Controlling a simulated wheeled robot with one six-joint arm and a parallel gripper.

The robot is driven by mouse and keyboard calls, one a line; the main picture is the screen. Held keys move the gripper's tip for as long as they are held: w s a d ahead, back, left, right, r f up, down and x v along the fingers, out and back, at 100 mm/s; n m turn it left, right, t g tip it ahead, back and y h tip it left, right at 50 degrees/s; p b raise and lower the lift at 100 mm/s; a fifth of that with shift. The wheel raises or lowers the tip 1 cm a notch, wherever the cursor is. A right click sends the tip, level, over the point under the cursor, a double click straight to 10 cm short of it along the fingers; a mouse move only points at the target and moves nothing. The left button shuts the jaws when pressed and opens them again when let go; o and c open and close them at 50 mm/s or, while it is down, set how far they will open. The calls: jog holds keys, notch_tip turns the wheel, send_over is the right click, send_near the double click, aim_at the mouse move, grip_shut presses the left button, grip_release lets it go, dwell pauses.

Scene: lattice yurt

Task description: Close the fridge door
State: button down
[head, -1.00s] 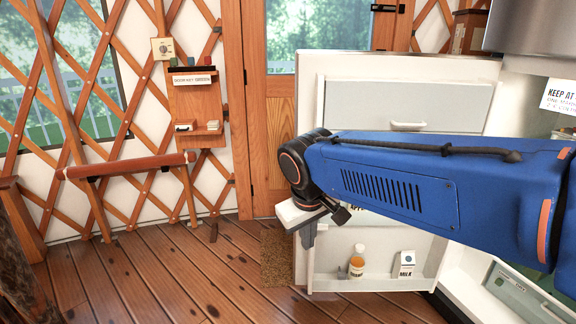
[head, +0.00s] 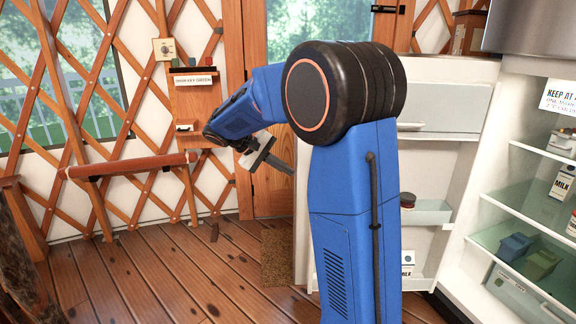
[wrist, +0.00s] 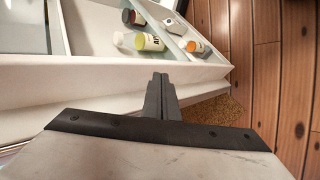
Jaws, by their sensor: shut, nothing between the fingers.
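The fridge door (head: 468,150) stands open in the head view, its shelved inner side facing me, partly hidden behind my blue arm. The open fridge body (head: 470,250) is at the right, with lit glass shelves. My gripper (head: 283,168) is left of the door's free edge, shut and empty. In the wrist view the shut fingers (wrist: 162,98) point at the door (wrist: 60,75), close to its edge. I cannot tell whether they touch it. Bottles and a carton sit in the door shelves there.
Milk cartons (head: 562,182) and tubs (head: 541,263) stand on the fridge shelves. A brown mat (head: 277,257) lies by the wooden house door. A padded rail (head: 125,166) and lattice wall are at the left. The plank floor (head: 170,280) at front left is clear.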

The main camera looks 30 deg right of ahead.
jog(key=w+d+f+m+g+h, duration=0.1)
jog(key=w+d+f+h, duration=0.15)
jog(key=w, duration=0.55)
jog(key=w+d+f+g+h, duration=0.1)
jog(key=w+d+f+h, duration=0.15)
jog(key=w, duration=0.55)
jog(key=w+d+f+m+g+h, duration=0.1)
jog(key=w+f+h, duration=0.25)
jog(key=w, duration=0.45)
jog(key=s+d, duration=0.6)
jog(key=d, duration=0.1)
jog(key=shift+y, duration=0.45)
